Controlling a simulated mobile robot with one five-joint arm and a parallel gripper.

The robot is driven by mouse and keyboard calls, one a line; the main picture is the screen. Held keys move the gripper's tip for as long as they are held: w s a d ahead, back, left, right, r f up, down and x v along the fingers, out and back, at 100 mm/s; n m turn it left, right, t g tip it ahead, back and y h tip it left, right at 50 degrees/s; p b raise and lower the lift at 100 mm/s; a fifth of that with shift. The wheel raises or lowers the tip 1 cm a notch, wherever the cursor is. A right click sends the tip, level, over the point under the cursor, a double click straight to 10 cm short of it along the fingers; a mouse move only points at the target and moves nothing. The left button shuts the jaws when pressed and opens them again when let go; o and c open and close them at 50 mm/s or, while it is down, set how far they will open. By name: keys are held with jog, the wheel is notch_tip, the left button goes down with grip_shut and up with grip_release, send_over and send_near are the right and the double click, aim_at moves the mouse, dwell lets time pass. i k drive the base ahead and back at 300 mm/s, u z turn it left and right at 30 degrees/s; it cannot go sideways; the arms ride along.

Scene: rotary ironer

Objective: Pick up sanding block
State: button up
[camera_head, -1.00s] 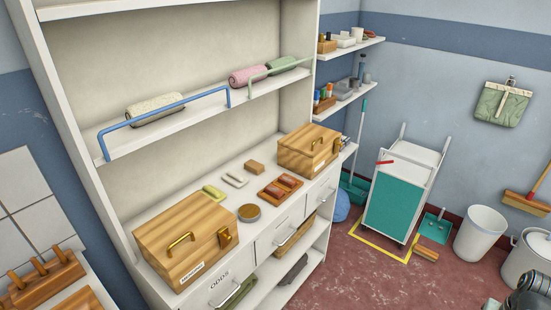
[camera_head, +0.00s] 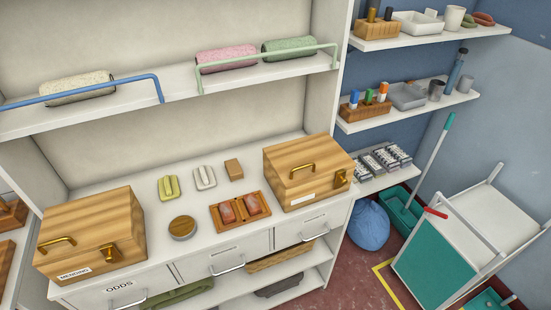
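A small plain brown block (camera_head: 234,169), which looks like the sanding block, lies on the white counter (camera_head: 140,190) of the shelf unit, near the back. To its left lie a pale grey-white brush-like piece (camera_head: 204,178) and a yellow-green one (camera_head: 168,187). In front of it is a wooden tray (camera_head: 216,222) holding two reddish pieces. My gripper is not in view.
Wooden boxes with brass handles stand left (camera_head: 92,232) and right (camera_head: 308,170) on the counter. A round wooden-topped tin (camera_head: 183,228) sits between them. Rolled towels lie on the railed shelf above. A white-and-teal cart (camera_head: 435,260) and blue bag (camera_head: 369,226) stand at right.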

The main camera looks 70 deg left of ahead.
aim_at(235, 172)
jog(key=z, duration=0.05)
jog(key=i, duration=0.9)
jog(key=u, duration=4.85)
jog(key=i, duration=1.05)
jog(key=z, duration=0.05)
